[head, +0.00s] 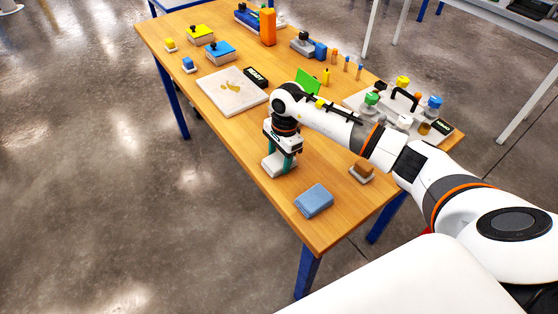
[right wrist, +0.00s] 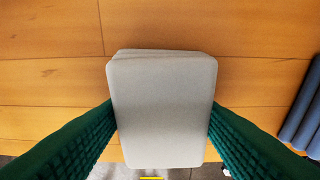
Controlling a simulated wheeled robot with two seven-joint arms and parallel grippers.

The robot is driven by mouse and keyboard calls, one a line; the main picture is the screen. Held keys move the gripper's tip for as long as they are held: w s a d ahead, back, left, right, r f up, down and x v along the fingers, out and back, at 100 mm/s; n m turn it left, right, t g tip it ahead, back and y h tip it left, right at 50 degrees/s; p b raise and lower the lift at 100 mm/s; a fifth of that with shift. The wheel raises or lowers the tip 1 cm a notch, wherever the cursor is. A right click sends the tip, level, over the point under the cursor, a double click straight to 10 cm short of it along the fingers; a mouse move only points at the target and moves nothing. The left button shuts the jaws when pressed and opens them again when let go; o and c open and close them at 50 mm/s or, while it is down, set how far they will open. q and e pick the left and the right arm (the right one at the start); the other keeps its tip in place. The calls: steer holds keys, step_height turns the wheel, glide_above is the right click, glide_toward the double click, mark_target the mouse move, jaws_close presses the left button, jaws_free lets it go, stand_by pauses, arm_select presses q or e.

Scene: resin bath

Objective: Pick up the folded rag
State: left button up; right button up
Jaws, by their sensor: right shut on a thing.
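The folded rag (head: 273,168) is a pale grey, rounded, flat pad near the table's front left edge. In the right wrist view the rag (right wrist: 163,110) lies between the two green ribbed fingers, with a second layer showing at its far edge. My right gripper (head: 281,160) points down over it and is shut on its two sides. I cannot tell whether the rag touches the table or is just above it. My left gripper is not in view.
A blue folded pad (head: 314,201) lies to the right, near the table (head: 330,235) corner. A brown-topped block (head: 362,171) sits beyond it under my arm. A pale board (head: 232,92) and a tray (head: 358,103) of coloured-topped items stand farther back.

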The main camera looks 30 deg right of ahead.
mark_target(280, 158)
steer(key=shift+r, duration=0.15)
steer(key=shift+r+p, duration=0.35)
steer(key=shift+p, duration=0.4)
step_height(280, 158, up, 9)
steer(key=b, duration=0.3)
steer(key=shift+f, duration=0.15)
steer(key=shift+r, duration=0.4)
steer(key=o, duration=0.3)
steer(key=shift+c, duration=1)
steer(key=shift+d, duration=0.1)
